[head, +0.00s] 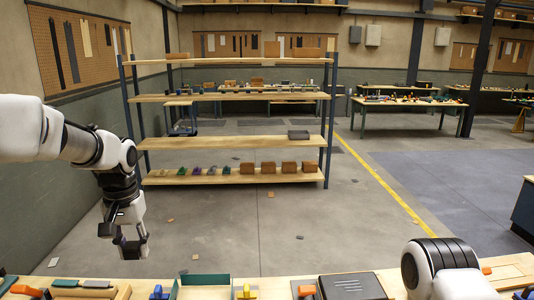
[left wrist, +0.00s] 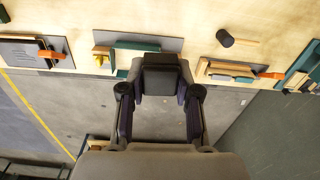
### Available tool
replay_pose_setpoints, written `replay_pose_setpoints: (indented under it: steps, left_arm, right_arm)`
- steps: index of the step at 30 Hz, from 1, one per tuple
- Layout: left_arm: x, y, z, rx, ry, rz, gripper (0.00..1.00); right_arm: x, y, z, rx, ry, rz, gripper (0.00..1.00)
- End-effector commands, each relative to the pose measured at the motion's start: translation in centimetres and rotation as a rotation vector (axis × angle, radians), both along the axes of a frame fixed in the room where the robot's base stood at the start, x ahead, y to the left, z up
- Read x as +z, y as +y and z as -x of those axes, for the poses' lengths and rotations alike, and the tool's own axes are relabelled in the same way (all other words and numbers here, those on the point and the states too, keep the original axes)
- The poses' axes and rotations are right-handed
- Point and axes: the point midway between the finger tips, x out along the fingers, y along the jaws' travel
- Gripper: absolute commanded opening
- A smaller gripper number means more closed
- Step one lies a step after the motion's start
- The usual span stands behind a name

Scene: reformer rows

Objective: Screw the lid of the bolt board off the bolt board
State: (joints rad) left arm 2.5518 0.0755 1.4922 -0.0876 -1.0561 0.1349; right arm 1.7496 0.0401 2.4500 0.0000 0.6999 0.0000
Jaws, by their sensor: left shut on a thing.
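My left gripper (head: 131,250) hangs fingers-down beyond the bench's far edge, over the floor in the head view. In the left wrist view the left gripper (left wrist: 161,85) is shut on a dark block (left wrist: 162,73) between its fingertips. I cannot tell whether this block is the lid. No board can be surely named as the bolt board. A grey board with a black panel (head: 350,287) lies on the bench at the lower right of the head view. My right arm shows at the lower right, but its gripper is out of view.
The wooden bench (left wrist: 270,20) carries a green-walled piece (head: 205,281), a mallet with a black head (left wrist: 224,37) and orange-handled tools. A shelf rack (head: 230,143) with several brown boxes stands beyond. Open floor (head: 240,225) lies between bench and rack.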

Motion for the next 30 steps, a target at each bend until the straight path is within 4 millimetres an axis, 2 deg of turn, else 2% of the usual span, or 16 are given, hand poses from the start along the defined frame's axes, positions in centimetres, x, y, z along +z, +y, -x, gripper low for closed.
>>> replay_pose_setpoints:
  steps: [8, 9, 11, 20, 23, 26, 30]
  left_arm:
    - [-0.4, 0.0, 0.0, 0.0, 0.0, 0.0, 0.07]
    - [-0.4, 0.0, 0.0, 0.0, 0.0, 0.0, 0.39]
    - [-0.4, 0.0, 0.0, 0.0, 0.0, 0.0, 0.6]
    - [-0.4, 0.0, 0.0, 0.0, 0.0, 0.0, 0.61]
    - [0.3, 0.0, -0.1, 0.0, -0.003, 0.001, 0.61]
    - [1.9, 0.0, -0.1, 0.0, -0.003, 0.001, 0.61]
    - [5.5, -0.1, -0.1, 0.0, -0.005, 0.0, 0.61]
  right_arm:
    - [0.0, 0.0, 0.0, 0.0, -0.001, 0.0, 0.4]
    - [0.0, 0.0, 0.0, 0.0, -0.001, 0.0, 0.4]
    - [0.0, 0.0, 0.0, 0.0, 0.0, 0.0, 0.4]
    - [0.0, 0.0, 0.0, 0.0, -0.001, 0.0, 0.4]
    - [0.0, 0.0, 0.0, 0.0, -0.001, 0.0, 0.4]
    - [0.0, 0.0, 0.0, 0.0, -0.001, 0.0, 0.4]
    - [0.0, 0.0, 0.0, 0.0, -0.001, 0.0, 0.4]
